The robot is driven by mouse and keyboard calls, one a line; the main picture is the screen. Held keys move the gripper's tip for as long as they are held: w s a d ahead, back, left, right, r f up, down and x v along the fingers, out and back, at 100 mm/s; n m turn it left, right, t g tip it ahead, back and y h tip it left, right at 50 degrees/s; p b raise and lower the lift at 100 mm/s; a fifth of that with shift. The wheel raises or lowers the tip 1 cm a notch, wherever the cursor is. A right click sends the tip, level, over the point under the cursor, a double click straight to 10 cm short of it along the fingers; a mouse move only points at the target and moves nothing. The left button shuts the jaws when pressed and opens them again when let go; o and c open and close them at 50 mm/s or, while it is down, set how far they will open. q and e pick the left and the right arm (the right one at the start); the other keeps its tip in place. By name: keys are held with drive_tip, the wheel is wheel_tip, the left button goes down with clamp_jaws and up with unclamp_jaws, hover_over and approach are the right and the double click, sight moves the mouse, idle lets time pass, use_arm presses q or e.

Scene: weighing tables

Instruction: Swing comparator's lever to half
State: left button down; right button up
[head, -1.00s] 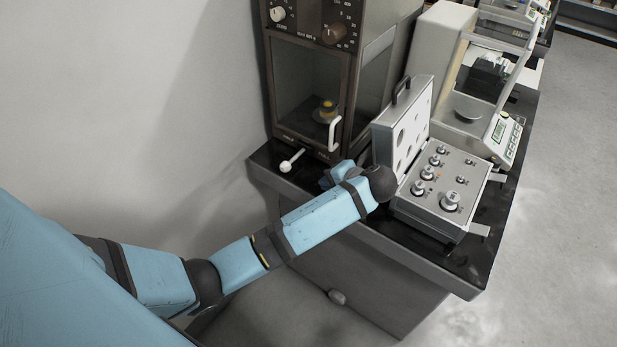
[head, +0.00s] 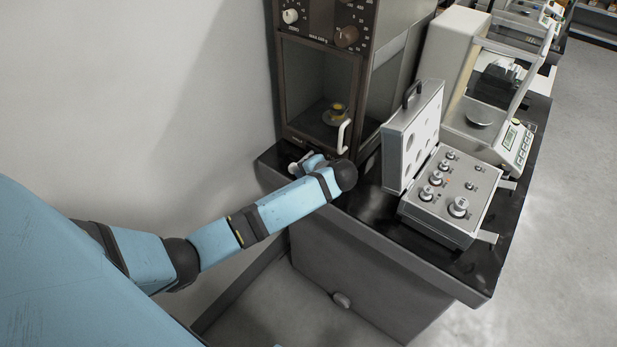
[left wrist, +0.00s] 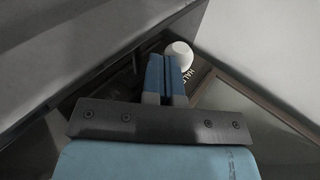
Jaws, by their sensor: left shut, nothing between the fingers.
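The comparator (head: 322,95) is a tall brown cabinet with a glass front door and dials above. Its lever, with a white knob (head: 293,168), sticks out low at its front left. The white knob (left wrist: 180,54) also shows in the left wrist view, just beyond the fingertips, with a "HALF" marking (left wrist: 187,77) beside it. My left gripper (head: 312,162) is shut and empty, close to the right of the lever and partly hiding its rod. In the left wrist view its blue fingers (left wrist: 165,75) lie together, very near the knob; I cannot tell whether they touch it.
A white door handle (head: 343,136) stands just above my left wrist. An open weight case (head: 445,197) is to the right on the black table (head: 374,208). A pale balance (head: 450,60) stands behind it. The wall is close on the left.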

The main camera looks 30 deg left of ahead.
sight(291, 169)
idle(0.3)
use_arm(q)
drive_tip(key=p, duration=0.1)
drive_tip(key=a+m+t+p, duration=0.1)
drive_tip(key=p, duration=0.1)
drive_tip(key=shift+s+a+r+m, duration=0.25)
drive_tip(key=shift+a+r+m, duration=0.05)
drive_tip(key=shift+a+m, duration=0.1)
drive_tip(key=shift+a+m+t+h+p, duration=0.3)
drive_tip(key=shift+a+t+h+p, duration=0.15)
drive_tip(key=shift+p, duration=0.35)
drive_tip(key=shift+a+m+t+h+p, duration=0.25)
drive_tip(key=shift+a+m+t+p, duration=0.35)
drive_tip(key=shift+m+p, duration=0.2)
drive_tip(key=shift+a+f+m+t+h+p, duration=0.2)
drive_tip(key=shift+a+m+t+h+p, duration=0.3)
drive_tip(key=shift+a+m+t+p, duration=0.3)
drive_tip(key=shift+w+a+f, duration=0.1)
drive_tip(key=shift+w+a, duration=0.15)
drive_tip(key=shift+a, duration=0.35)
drive_tip(key=shift+p, duration=0.3)
